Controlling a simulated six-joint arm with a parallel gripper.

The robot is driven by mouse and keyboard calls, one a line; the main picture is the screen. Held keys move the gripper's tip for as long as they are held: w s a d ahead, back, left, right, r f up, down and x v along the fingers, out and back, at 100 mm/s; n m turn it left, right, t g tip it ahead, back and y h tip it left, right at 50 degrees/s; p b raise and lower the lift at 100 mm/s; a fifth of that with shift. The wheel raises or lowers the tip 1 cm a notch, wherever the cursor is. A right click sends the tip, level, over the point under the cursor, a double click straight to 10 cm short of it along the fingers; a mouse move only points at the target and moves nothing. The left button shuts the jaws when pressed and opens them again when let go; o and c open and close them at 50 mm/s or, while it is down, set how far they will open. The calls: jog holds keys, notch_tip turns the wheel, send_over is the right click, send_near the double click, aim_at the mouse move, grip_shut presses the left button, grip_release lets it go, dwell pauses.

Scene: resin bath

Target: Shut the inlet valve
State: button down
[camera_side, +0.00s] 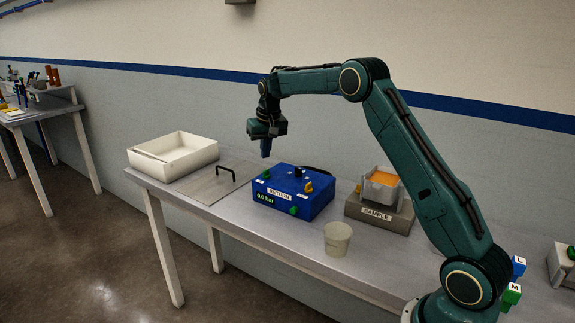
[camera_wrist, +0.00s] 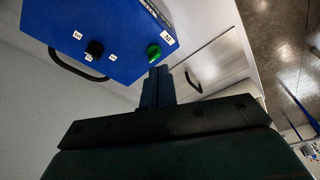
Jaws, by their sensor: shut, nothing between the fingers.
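The blue box (camera_side: 285,205) stands on the bench with a "RETURN" label and "0.0 bar" on its front. On its top, a green knob (camera_side: 267,174) sits at the left corner. In the wrist view the green knob (camera_wrist: 153,53) is beside a small white label (camera_wrist: 167,38), too small to read surely; which control is the inlet valve I cannot tell. A black knob (camera_wrist: 94,48) sits further along the top. My gripper (camera_side: 265,154) is shut and empty, pointing down above the box's left end, apart from the green knob. Its fingertips (camera_wrist: 158,70) appear just below that knob in the wrist view.
A yellow-orange knob (camera_side: 309,187) and a green front knob (camera_side: 294,210) are also on the box. A plate with a black handle (camera_side: 225,172) and a white tray (camera_side: 163,164) lie left. A cup (camera_side: 337,240) and the "SAMPLE" block (camera_side: 378,214) stand right.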

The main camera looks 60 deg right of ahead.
aim_at(266, 178)
jog(key=shift+s+a+x, duration=0.15)
jog(key=shift+s+x, duration=0.1)
jog(key=shift+x, duration=0.85)
jog(key=shift+s+a+x, duration=0.1)
jog(key=shift+s+x, duration=0.1)
jog(key=shift+x, duration=0.95)
jog(key=shift+s+a+x, duration=0.15)
jog(key=shift+s+x, duration=0.1)
jog(key=shift+x, duration=0.85)
jog(key=shift+w+d+f, duration=0.1)
jog(key=shift+w+d, duration=0.2)
jog(key=shift+d, duration=0.2)
jog(key=shift+s+d, duration=0.45)
jog(key=shift+d, duration=0.3)
jog(key=shift+s+a, duration=0.3)
jog(key=shift+s, duration=0.05)
jog(key=v, duration=0.3)
jog(key=w+v, duration=0.1)
jog(key=v, duration=0.1)
jog(key=shift+d+r, duration=0.25)
jog(key=shift+r, duration=0.3)
